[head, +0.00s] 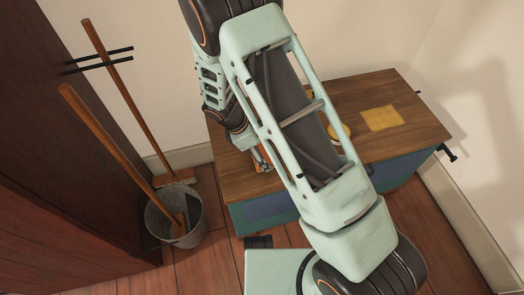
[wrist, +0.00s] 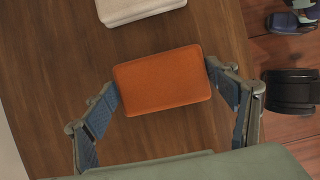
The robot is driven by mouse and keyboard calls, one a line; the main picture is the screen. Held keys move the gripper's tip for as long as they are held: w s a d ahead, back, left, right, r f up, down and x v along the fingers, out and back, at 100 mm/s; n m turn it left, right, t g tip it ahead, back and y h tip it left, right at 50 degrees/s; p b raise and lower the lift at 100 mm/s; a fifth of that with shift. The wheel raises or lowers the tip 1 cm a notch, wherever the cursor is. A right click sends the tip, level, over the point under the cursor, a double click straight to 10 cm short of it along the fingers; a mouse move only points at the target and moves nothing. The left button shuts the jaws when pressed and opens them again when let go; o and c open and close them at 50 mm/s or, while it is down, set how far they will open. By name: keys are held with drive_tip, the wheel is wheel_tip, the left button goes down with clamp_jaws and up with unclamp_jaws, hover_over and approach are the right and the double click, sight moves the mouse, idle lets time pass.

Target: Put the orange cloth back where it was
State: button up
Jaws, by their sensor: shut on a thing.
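The orange cloth (wrist: 162,80) is a flat, folded-looking rectangle with rounded corners in the middle of the wrist view. My gripper (wrist: 161,77) has one finger at its left edge and one at its right edge, and is shut on it. The wooden top of the bench (wrist: 60,60) is below it; I cannot tell whether the cloth touches the wood. In the head view my arm hides most of the gripper and cloth; a small bit of orange shows left of the arm, over the bench top (head: 429,128).
A cream block-like thing (wrist: 140,8) lies beyond the cloth. A yellow square cloth (head: 381,118) lies at the bench's right, with a yellow round thing (head: 342,132) partly behind my arm. A metal bucket (head: 174,222) and a broom (head: 126,95) stand left of the bench.

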drive_tip(key=shift+f, duration=0.2)
drive_tip(key=o, duration=1)
drive_tip(key=p+v, duration=0.3)
drive_tip(key=v, duration=0.9)
drive_tip(key=shift+s+a+r, duration=0.1)
drive_tip(key=shift+r, duration=0.1)
